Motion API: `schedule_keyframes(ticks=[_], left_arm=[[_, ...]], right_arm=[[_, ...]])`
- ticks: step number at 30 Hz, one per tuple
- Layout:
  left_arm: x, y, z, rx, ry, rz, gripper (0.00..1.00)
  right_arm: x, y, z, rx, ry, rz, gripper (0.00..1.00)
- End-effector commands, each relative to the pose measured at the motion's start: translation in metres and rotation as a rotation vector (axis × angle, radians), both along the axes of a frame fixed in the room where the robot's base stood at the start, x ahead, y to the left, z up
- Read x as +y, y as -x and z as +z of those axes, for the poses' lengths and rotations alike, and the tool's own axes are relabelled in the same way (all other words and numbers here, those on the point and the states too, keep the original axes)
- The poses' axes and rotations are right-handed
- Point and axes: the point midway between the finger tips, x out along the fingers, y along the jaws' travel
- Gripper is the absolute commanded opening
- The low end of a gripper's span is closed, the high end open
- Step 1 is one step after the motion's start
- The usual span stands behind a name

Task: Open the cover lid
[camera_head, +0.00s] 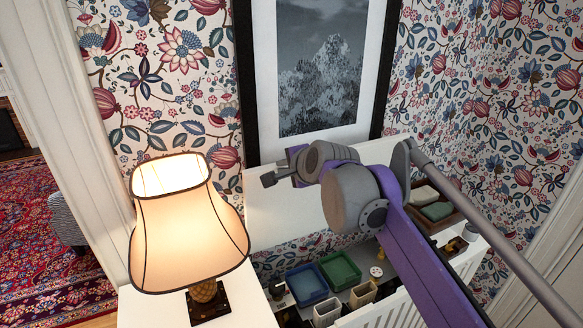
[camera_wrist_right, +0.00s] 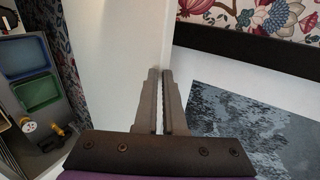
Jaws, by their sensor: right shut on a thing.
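The cover lid is a plain white panel (camera_head: 283,215) standing raised at the back of an open white cabinet, in front of the wall and below the picture. In the wrist view the lid (camera_wrist_right: 120,45) fills the middle, and its edge runs to my fingers. My right gripper (camera_head: 268,180) is at the lid's upper edge, its purple arm reaching in from the right. In the wrist view the right gripper (camera_wrist_right: 161,85) has its fingers close together on the lid's edge. My arm hides part of the lid and the cabinet. My left gripper is not in view.
Inside the cabinet are a blue tray (camera_head: 307,284), a green tray (camera_head: 340,270) and several small items. A lit lamp (camera_head: 188,230) stands at the left, close to the lid. A black-framed picture (camera_head: 322,70) hangs behind the lid. A wooden tray (camera_head: 437,208) lies at the right.

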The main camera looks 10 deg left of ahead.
Motion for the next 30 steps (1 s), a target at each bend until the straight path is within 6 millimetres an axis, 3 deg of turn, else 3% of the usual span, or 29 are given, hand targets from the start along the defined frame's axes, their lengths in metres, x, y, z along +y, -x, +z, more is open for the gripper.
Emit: schedule_keyframes(ticks=[12,21,30], left_arm=[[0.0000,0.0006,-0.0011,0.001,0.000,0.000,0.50],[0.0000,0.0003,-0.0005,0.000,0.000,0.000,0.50],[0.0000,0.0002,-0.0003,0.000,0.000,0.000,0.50]], right_arm=[[0.0015,0.0015,-0.0039,0.007,0.004,0.003,0.00],[0.0015,0.0013,-0.0021,0.005,0.002,0.002,0.54],[0.0008,0.0016,-0.0005,0.003,0.001,0.001,0.55]])
